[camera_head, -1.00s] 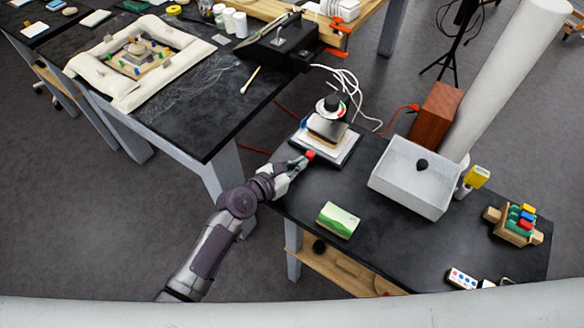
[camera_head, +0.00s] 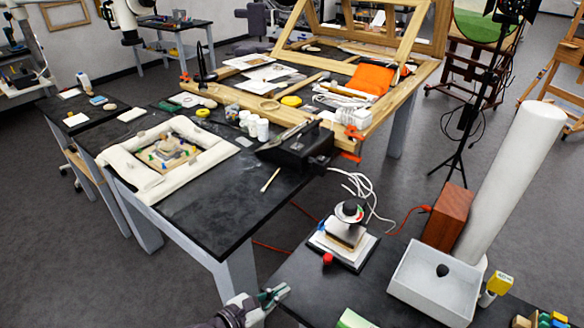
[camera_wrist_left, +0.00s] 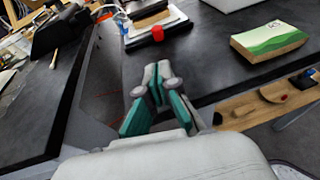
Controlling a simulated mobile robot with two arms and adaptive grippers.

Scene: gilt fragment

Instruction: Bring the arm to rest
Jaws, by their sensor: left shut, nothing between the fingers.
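My left gripper (camera_head: 277,292) comes in low in the head view, at the near left edge of the black table (camera_head: 310,285). Its grey and teal fingers are closed together with nothing between them, which also shows in the left wrist view (camera_wrist_left: 158,80). A small red knob (camera_head: 327,259) sits at the front of a device on a white base (camera_head: 345,236). The fingertips are apart from it. The knob also shows beyond the fingertips in the left wrist view (camera_wrist_left: 157,34). My right gripper is in neither view.
A pale open box (camera_head: 405,285) stands right of the device, with a reddish-brown block (camera_head: 446,217) behind it. A green and white box (camera_wrist_left: 268,40) lies near the table's front edge. White and red cables trail behind the device. A second black table (camera_head: 215,220) stands to the left, across a gap.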

